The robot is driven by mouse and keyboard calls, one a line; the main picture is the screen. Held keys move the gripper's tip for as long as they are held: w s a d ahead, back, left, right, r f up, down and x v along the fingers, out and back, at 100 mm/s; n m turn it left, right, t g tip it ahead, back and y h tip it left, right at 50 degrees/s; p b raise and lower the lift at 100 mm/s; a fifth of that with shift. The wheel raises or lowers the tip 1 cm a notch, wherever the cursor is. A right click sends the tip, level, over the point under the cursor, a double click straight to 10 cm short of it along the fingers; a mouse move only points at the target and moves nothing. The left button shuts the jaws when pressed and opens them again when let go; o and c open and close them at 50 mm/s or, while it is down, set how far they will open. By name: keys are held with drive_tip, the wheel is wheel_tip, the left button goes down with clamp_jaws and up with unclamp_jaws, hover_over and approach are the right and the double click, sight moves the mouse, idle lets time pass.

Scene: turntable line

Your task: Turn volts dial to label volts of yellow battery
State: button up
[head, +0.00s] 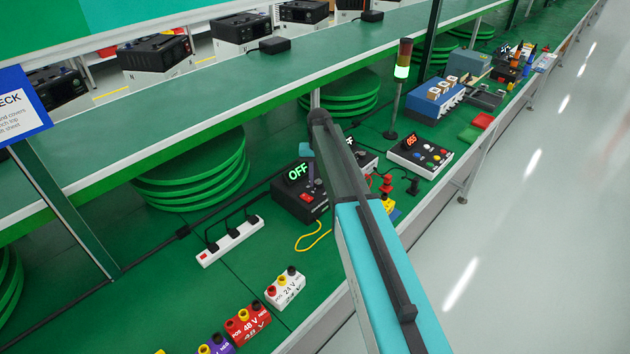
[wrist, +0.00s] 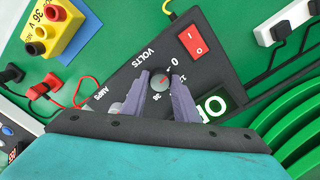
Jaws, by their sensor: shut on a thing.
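The volts dial (wrist: 160,83) is a small grey knob on the dark power supply (wrist: 125,75), beside the word VOLTS. Marks 0, 12 and 36 show around it; its pointer is too small to read surely. My gripper (wrist: 160,77) is shut on the dial, one finger on each side. The yellow battery (wrist: 62,25) reads 36 V in the wrist view and has red and black terminals. In the head view the power supply (head: 285,206) shows OFF in green, and my arm hides the dial and most of the yellow battery (head: 392,209).
A red switch (wrist: 193,40) sits on the power supply near the dial. A white power strip (head: 230,241) lies to its left. White (head: 287,287) and red (head: 248,325) batteries stand in front. A stack of green discs (head: 193,175) stands behind.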

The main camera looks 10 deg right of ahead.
drive_tip(key=shift+a, duration=0.1)
drive_tip(key=m+b, duration=0.2)
drive_tip(key=m, duration=0.2)
drive_tip(key=shift+f, duration=0.1)
drive_tip(key=m+b, duration=0.1)
drive_tip(key=m, duration=0.2)
drive_tip(key=m+b, duration=0.1)
drive_tip(key=m, duration=0.2)
drive_tip(key=shift+m, duration=0.4)
drive_tip(key=m+b, duration=0.1)
drive_tip(key=m, duration=0.6)
drive_tip(key=m+b, duration=0.1)
drive_tip(key=m, duration=0.3)
drive_tip(key=shift+s+d+b, duration=0.1)
drive_tip(key=shift+d+b, duration=0.1)
drive_tip(key=shift+b, duration=0.1)
drive_tip(key=m, duration=0.3)
drive_tip(key=shift+m, duration=0.4)
drive_tip(key=shift+m+b, duration=0.4)
drive_tip(key=shift+m, duration=1.5)
